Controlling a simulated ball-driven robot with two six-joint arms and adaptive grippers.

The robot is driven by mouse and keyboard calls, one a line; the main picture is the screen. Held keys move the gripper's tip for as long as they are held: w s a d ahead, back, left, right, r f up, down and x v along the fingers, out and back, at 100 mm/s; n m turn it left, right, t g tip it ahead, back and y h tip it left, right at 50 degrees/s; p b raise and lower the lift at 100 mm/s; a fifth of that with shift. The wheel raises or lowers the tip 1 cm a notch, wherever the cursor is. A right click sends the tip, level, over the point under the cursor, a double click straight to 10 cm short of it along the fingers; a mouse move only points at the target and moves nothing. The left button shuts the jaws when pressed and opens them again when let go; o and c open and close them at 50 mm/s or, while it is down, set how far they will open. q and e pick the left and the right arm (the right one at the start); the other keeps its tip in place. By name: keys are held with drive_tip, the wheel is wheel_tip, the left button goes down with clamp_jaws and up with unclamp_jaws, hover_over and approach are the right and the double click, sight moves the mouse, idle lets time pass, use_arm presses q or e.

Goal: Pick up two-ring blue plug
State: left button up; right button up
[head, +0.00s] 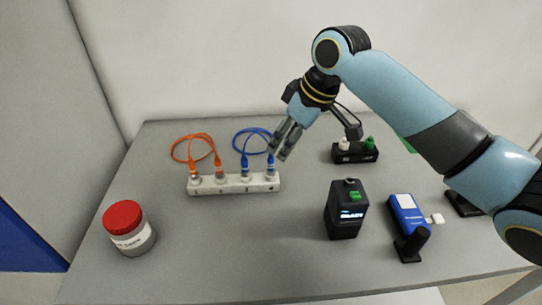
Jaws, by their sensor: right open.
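Two blue plugs on a blue cable loop (252,131) stand upright in the right half of a white socket strip (232,185). One is the left blue plug (244,162), the other the right blue plug (270,163). Pale bands show on the right one, but the rings are too small to count on either. My right gripper (279,154) is open and points down, its fingertips beside the top of the right blue plug. I cannot tell whether they touch it. My left gripper is not in view.
Two orange plugs (218,160) on an orange cable stand in the strip's left half. A red-lidded jar (130,230) is front left. A black device (346,212), a blue device (404,214) and a black holder (354,154) are to the right. The front middle is clear.

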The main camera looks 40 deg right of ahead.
sight(271, 169)
drive_tip(key=x, duration=0.3)
drive_tip(key=shift+a+f, duration=0.15)
drive_tip(key=shift+a, duration=0.05)
drive_tip(key=shift+w+f, duration=0.25)
drive_tip(key=shift+f, duration=0.05)
drive_tip(key=x, duration=0.2)
drive_tip(key=p+x, duration=0.1)
drive_tip(key=x, duration=0.1)
drive_tip(key=shift+w+f, duration=0.3)
drive_tip(key=shift+w, duration=0.05)
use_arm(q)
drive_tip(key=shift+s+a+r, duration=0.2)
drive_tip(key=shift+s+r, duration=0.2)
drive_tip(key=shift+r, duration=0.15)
use_arm(e)
drive_tip(key=c, duration=0.4)
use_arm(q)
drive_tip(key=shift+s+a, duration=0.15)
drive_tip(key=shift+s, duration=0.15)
use_arm(e)
clamp_jaws()
